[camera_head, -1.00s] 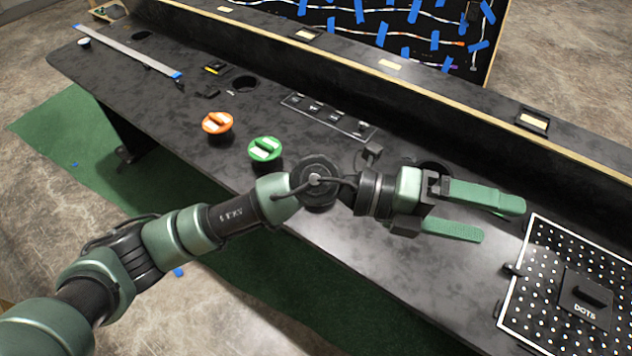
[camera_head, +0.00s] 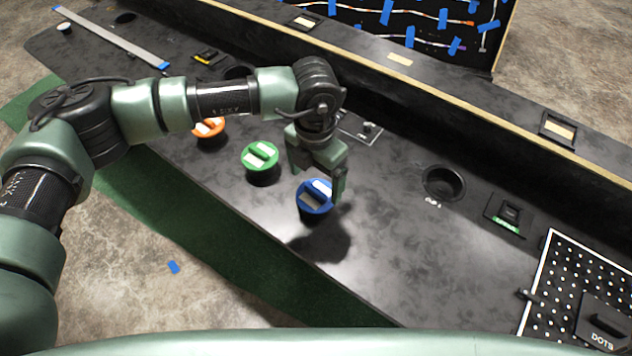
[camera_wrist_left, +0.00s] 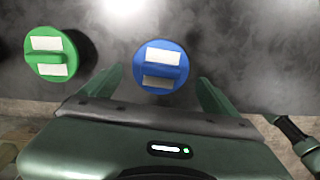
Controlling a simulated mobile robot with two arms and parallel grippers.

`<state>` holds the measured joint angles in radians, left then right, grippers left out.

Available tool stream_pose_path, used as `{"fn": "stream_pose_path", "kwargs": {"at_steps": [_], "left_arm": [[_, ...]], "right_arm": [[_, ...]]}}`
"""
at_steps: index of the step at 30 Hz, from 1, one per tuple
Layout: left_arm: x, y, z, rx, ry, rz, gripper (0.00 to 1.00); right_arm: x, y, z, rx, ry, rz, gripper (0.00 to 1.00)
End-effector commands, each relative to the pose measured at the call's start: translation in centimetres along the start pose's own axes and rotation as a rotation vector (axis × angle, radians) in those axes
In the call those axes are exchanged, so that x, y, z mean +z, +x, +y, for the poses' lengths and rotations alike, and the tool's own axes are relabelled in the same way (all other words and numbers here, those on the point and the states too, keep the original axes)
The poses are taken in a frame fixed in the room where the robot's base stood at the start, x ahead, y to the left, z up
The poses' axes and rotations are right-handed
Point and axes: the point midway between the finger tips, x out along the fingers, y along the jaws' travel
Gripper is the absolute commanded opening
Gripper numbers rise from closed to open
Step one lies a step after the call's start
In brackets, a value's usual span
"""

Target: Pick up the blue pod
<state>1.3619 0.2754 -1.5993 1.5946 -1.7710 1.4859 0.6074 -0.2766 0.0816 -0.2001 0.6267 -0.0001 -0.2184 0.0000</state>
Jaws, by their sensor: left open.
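The blue pod (camera_head: 314,198) is a round blue cap with white pads and a raised bar across its top. It stands on the black console. My left gripper (camera_head: 325,184) points down just above and beside it, with a finger in front of the pod's right edge. In the left wrist view the blue pod (camera_wrist_left: 160,67) shows ahead, between the two spread green fingers of the left gripper (camera_wrist_left: 155,85). The gripper is open and empty. I cannot tell whether a finger touches the pod. My right gripper is not in view.
The green pod (camera_head: 261,157) stands left of the blue pod, and the orange pod (camera_head: 209,127) is farther left, partly behind my arm. An empty round hole (camera_head: 443,183) lies to the right. A dotted panel (camera_head: 570,290) is at the right end. Console surface between is clear.

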Motion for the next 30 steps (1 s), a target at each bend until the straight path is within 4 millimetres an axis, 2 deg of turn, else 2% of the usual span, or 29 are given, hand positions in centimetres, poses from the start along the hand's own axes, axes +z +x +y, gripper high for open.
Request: {"fn": "stream_pose_path", "kwargs": {"at_steps": [4,9,12,18,26,27,30], "left_arm": [[-0.1,1.2,0.2,0.008,-0.003,0.006,0.9],[-0.1,3.0,0.2,0.007,-0.001,0.006,0.9],[0.0,4.4,0.1,0.006,-0.002,0.007,0.9],[0.1,7.2,0.1,0.007,-0.002,0.004,0.9],[0.1,7.8,0.1,0.006,0.0,0.002,0.9],[0.1,7.8,0.1,0.006,0.0,0.002,0.87],[0.1,7.7,0.1,0.006,-0.001,0.002,0.59]], "right_arm": [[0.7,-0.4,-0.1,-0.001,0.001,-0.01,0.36],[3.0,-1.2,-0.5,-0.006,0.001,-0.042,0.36],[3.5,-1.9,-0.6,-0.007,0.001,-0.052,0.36],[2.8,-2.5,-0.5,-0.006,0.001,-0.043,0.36],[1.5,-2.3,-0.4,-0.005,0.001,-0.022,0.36],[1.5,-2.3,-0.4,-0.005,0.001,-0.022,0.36],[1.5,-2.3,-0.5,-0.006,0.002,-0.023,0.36]]}}
